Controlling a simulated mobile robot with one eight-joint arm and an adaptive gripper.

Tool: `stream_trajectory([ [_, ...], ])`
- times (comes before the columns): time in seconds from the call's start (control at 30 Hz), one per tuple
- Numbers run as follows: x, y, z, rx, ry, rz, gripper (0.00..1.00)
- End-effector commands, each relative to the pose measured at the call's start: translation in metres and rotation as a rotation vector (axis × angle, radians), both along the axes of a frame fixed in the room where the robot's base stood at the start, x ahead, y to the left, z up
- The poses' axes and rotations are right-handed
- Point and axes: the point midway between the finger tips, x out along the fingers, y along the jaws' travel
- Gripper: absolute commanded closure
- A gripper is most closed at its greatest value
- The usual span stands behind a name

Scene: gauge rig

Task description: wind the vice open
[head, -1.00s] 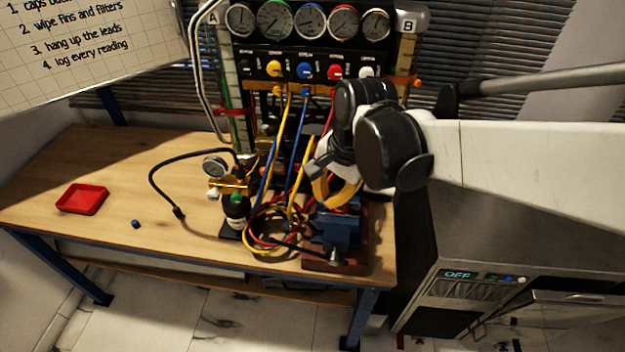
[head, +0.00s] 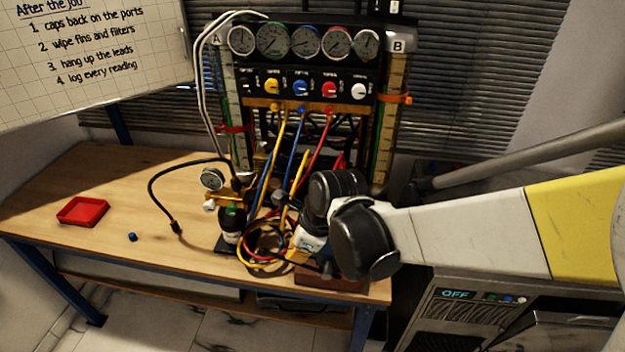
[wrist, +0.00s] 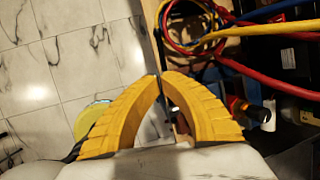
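The vice is mostly hidden behind my wrist in the head view; its red-brown base (head: 325,278) shows at the bench's front right corner. My gripper (head: 298,256) reaches down in front of it, with only a bit of yellow finger visible there. In the wrist view my gripper's two yellow fingers (wrist: 160,75) arch together and their tips nearly meet. A thin dark bar, seemingly the vice handle (wrist: 168,100), runs between them, and the fingers look shut on it. The jaws' opening is hidden.
Coiled red, yellow and blue hoses (head: 262,245) and a dark bottle (head: 232,222) stand close left of my gripper. The gauge panel (head: 305,80) rises behind. A red tray (head: 83,211) and a small blue cap (head: 132,237) lie on the clear left bench (head: 110,175).

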Motion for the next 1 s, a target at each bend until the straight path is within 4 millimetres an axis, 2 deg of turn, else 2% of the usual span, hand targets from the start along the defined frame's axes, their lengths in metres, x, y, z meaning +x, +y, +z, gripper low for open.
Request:
stream_trajectory([
  [0.03,0.003,0.004,-0.014,0.000,0.000,0.001,1.00],
  [0.1,0.006,0.008,-0.025,0.000,-0.001,0.002,1.00],
  [0.33,0.012,0.017,-0.051,-0.001,-0.001,0.002,1.00],
  [1.0,0.013,0.022,-0.058,-0.025,0.002,0.003,1.00],
])
